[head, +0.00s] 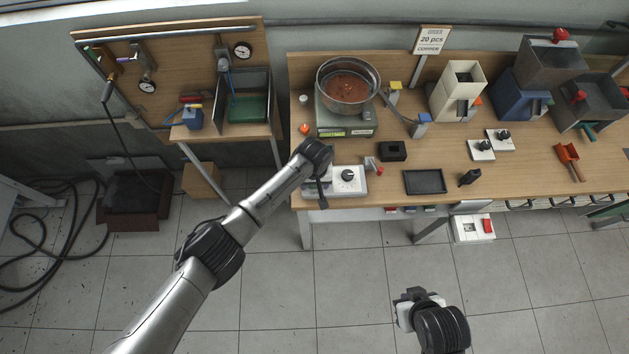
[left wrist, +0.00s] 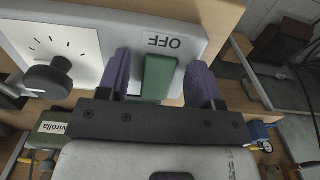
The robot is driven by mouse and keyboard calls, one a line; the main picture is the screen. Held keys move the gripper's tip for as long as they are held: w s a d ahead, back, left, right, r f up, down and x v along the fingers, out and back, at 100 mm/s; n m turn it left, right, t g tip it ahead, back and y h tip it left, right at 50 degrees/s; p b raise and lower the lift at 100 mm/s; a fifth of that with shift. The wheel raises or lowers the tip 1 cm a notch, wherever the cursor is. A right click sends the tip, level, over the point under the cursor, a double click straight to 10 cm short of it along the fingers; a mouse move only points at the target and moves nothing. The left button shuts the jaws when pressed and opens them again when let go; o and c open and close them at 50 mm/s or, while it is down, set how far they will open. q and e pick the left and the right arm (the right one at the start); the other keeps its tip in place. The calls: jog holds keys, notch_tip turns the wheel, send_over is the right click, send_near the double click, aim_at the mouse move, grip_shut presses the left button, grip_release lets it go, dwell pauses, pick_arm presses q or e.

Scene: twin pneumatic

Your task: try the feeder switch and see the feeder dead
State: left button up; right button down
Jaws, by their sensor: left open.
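The feeder's round metal bowl (head: 348,85) stands on a grey base (head: 345,122) at the back of the bench and holds small copper-coloured parts. The control box (head: 350,182) with a black dial knob sits at the bench's front edge. In the left wrist view, the green switch (left wrist: 158,78) is beside an upside-down OFF label (left wrist: 166,42). My left gripper (left wrist: 157,66) is open, its purple fingers on either side of the switch; contact cannot be told. In the head view my left gripper (head: 321,190) partly hides the box's left end. My right gripper (head: 418,300) is low in front, its fingers unclear.
A black block (head: 392,151) and a dark tray (head: 425,181) lie right of the control box. Hoppers (head: 457,92) and an orange scoop (head: 570,160) stand farther right.

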pick_arm(q)
jog(key=shift+c, duration=0.9)
jog(key=c, duration=0.7)
jog(key=shift+w+g+b, duration=0.15)
jog(key=shift+g+b, duration=0.15)
jog(key=shift+g, duration=0.2)
jog(key=shift+c, duration=0.3)
jog(key=g+b, duration=0.1)
jog(key=b, duration=0.1)
jog(key=g+b, duration=0.2)
jog(key=shift+w, duration=0.3)
jog(key=shift+r+b, duration=0.15)
jog(key=shift+b, duration=0.3)
jog(key=shift+g, duration=0.3)
jog(key=shift+r, duration=0.1)
